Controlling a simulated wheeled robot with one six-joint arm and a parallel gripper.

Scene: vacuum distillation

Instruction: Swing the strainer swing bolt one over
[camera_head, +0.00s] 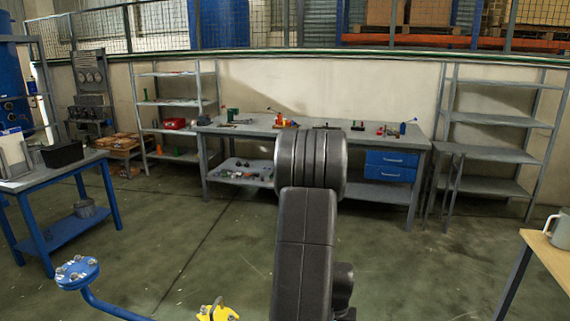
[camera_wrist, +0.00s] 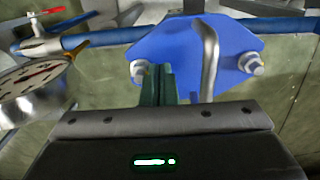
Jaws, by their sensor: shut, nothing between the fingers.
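In the wrist view a blue plate with cut corners (camera_wrist: 190,52) fills the upper middle. It bears a silver bolt with a nut at its left (camera_wrist: 138,71) and another at its right (camera_wrist: 251,64). A bent silver rod (camera_wrist: 209,60) crosses in front of the plate, right of my fingers. I cannot tell which of these parts is swing bolt one. My gripper (camera_wrist: 157,72) is shut and empty, its dark green fingers in front of the plate, just right of the left bolt. Whether they touch it is unclear. My gripper is not visible in the head view.
A round gauge (camera_wrist: 35,84) and a red-handled valve (camera_wrist: 43,15) lie left in the wrist view, beside a blue pipe (camera_wrist: 100,36). In the head view a blue bolted flange (camera_head: 77,271) and a yellow part (camera_head: 217,312) show low; a workbench (camera_head: 240,129) stands behind.

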